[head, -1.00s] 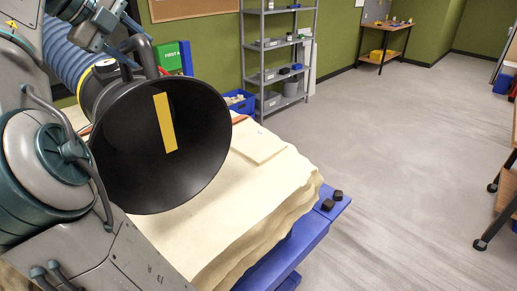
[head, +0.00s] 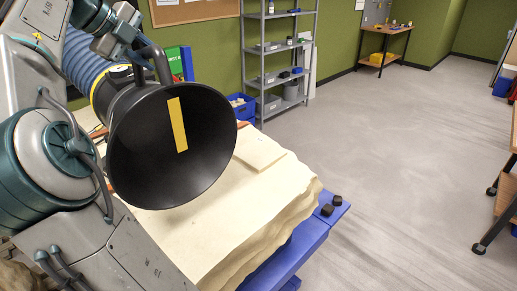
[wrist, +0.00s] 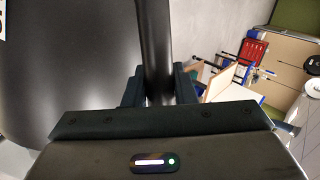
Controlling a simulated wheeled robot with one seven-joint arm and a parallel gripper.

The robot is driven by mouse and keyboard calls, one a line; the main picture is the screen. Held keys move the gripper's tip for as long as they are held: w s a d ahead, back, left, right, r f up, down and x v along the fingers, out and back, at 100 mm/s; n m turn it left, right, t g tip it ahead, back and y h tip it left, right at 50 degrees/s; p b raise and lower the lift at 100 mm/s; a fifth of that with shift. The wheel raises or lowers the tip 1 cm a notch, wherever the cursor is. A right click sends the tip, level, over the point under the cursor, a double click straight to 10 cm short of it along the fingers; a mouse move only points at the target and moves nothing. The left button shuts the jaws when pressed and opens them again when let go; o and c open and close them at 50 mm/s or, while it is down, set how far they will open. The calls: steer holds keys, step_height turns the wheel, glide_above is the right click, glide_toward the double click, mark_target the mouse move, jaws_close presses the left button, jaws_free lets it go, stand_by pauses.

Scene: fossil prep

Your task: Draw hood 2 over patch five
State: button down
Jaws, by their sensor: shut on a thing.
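A black funnel-shaped hood (head: 145,155) with a yellow stripe inside hangs on a ribbed blue hose (head: 86,62) in the head view. My gripper (wrist: 157,92) is shut on the hood's black bar handle, which runs between the fingers in the wrist view; the hood's dark body (wrist: 70,60) fills the left there. The hood is held tilted over the cream slab (head: 235,215), its mouth turned partly toward the camera. I cannot tell which part of the slab is patch five; the hood and my arm cover much of it.
A thin flat rectangular piece (head: 259,152) lies on the slab beyond the hood. The slab rests on a blue table (head: 300,245) with small black knobs (head: 327,210) at its corner. A grey shelf (head: 270,75) and blue bin (head: 241,108) stand behind.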

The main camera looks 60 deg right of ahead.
steer(key=w+d, duration=0.3)
steer(key=d, duration=0.8)
steer(key=shift+w, duration=0.3)
steer(key=c, duration=1.4)
jaws_free()
steer(key=shift+d, duration=0.1)
steer(key=o, duration=0.3)
steer(key=shift+w+d, duration=0.1)
